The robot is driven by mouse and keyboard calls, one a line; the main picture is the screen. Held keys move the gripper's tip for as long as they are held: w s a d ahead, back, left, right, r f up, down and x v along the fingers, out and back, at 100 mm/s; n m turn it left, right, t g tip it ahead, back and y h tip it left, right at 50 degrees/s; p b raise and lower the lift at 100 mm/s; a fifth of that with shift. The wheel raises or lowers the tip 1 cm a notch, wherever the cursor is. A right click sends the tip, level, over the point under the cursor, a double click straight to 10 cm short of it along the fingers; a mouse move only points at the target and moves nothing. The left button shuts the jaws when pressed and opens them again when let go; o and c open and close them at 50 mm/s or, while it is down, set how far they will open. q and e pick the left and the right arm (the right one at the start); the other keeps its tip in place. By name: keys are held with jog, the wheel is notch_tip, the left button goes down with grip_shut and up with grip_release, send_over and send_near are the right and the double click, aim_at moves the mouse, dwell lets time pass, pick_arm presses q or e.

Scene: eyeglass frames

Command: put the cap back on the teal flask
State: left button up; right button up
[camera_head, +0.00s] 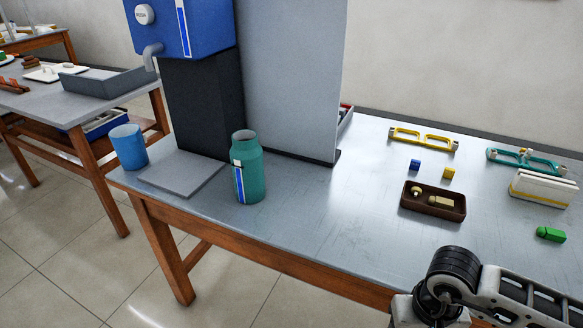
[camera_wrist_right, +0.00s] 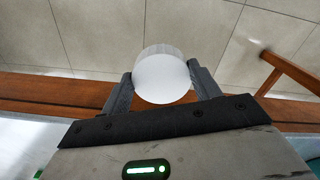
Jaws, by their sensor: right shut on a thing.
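The teal flask (camera_head: 250,178) stands upright near the table's front edge in the head view, with no cap on its neck. A blue and white stripe runs down its side. My right gripper (camera_wrist_right: 161,78) is shut on a round white cap (camera_wrist_right: 162,82), which sits between its fingertips in the right wrist view. Tiled floor and the wooden table edge show behind the cap. In the head view my right arm is at the bottom right, well to the right of the flask; its fingers and the cap are out of that picture. My left gripper is not in view.
A blue dispenser (camera_head: 190,30) stands behind the flask, with a grey plate (camera_head: 182,176) and a blue cup (camera_head: 128,147) to the flask's left. A brown tray (camera_head: 433,204), small blocks and eyeglass frames (camera_head: 423,140) lie at right.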

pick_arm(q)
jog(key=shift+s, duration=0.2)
pick_arm(e)
jog(key=shift+s, duration=0.1)
pick_arm(q)
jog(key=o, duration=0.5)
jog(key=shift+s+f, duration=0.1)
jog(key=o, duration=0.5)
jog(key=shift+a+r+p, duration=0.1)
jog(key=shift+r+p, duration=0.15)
jog(key=shift+p, duration=0.15)
pick_arm(e)
jog(key=shift+d+r, duration=0.1)
jog(key=shift+r, duration=0.35)
pick_arm(q)
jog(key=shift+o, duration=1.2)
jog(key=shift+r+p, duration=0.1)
jog(key=shift+p, duration=0.2)
pick_arm(e)
jog(key=shift+r, duration=0.3)
jog(key=shift+f, duration=0.15)
